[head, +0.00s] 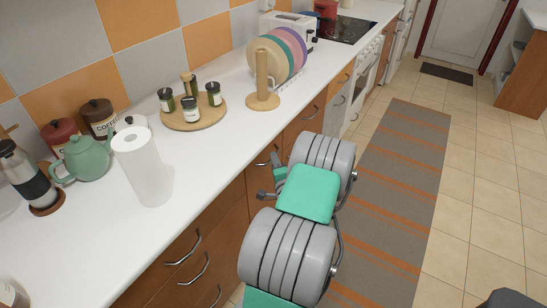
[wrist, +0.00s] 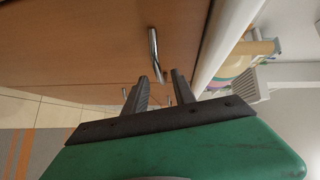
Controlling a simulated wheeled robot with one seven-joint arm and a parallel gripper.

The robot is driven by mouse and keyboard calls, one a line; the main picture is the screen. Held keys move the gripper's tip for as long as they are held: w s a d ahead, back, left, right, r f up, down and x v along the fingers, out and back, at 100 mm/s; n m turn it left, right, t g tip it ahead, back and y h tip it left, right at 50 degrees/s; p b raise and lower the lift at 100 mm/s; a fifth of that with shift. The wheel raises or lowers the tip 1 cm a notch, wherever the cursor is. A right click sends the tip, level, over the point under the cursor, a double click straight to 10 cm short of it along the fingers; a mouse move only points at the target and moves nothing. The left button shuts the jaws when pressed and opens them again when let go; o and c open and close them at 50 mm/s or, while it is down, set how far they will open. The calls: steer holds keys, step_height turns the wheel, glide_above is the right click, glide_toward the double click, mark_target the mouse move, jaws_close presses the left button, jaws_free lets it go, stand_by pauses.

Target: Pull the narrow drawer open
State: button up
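My gripper (wrist: 159,76) is open in the wrist view, with two dark fingers apart and nothing seen held between them. A metal bar handle (wrist: 153,45) on a brown wooden front (wrist: 95,45) lies just beyond the fingertips, its near end in line with the gap. I cannot tell whether they touch. In the head view my gripper (head: 266,187) is beside the cabinet fronts, below the counter edge. A handle (head: 264,158) shows near it, partly hidden by my arm. Which front is the narrow drawer is not clear. No drawer visibly stands out.
A stack of drawers with curved handles (head: 183,248) is at the lower left. The white counter (head: 225,140) overhangs the fronts and carries a paper towel roll (head: 141,165), a teapot (head: 84,158) and jars. A striped rug (head: 395,180) lies on the open floor at right.

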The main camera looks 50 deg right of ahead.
steer(key=shift+x, duration=1.5)
steer(key=shift+c, duration=0.4)
jaws_close()
